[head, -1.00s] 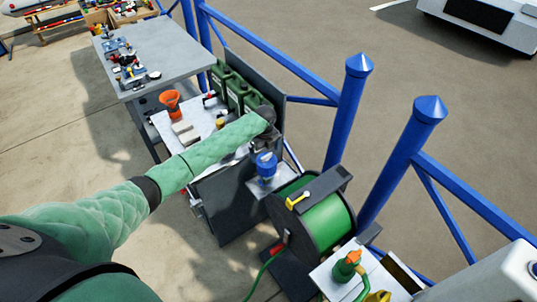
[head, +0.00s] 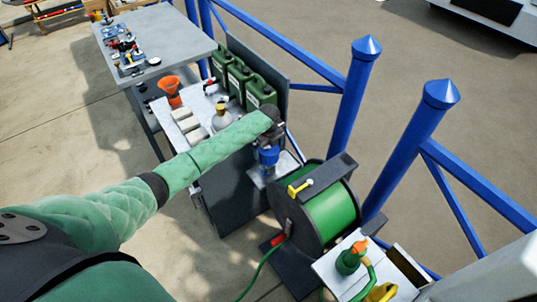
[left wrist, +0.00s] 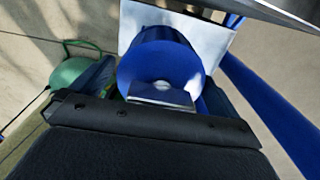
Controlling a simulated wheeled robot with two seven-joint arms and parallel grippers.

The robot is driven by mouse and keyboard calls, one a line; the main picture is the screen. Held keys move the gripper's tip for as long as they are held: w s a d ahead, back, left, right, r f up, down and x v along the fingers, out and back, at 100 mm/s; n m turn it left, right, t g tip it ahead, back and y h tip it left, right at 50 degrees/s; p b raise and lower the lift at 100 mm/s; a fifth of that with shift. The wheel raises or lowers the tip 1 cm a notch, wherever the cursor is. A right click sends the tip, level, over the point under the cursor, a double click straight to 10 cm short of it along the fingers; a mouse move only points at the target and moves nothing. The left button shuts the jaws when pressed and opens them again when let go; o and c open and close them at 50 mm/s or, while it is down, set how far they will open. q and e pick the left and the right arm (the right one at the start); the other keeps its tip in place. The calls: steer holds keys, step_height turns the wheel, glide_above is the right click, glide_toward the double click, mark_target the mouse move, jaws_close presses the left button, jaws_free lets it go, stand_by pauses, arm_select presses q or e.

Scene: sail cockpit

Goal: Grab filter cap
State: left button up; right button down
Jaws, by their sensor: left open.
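The blue filter cap (head: 268,156) is on a small light shelf (head: 258,180) beside the hose reel. It is partly covered from above by my left gripper (head: 269,140). In the left wrist view the blue cap (left wrist: 158,62) is round and fills the middle, over the pale shelf (left wrist: 213,40). My left gripper is open, close to the cap, with dark finger parts at both sides of it. I cannot tell whether the fingers touch it. My right gripper is in neither view.
A black reel with green hose (head: 330,214) stands close to the shelf. Blue posts (head: 349,105) and rails run along the right.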

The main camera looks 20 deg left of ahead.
arm_select(q)
steer(key=shift+w+f, duration=0.1)
steer(key=shift+f, duration=0.25)
steer(key=shift+r, duration=0.1)
steer(key=c, duration=1)
steer(key=shift+o, duration=0.2)
steer(key=shift+r, duration=0.1)
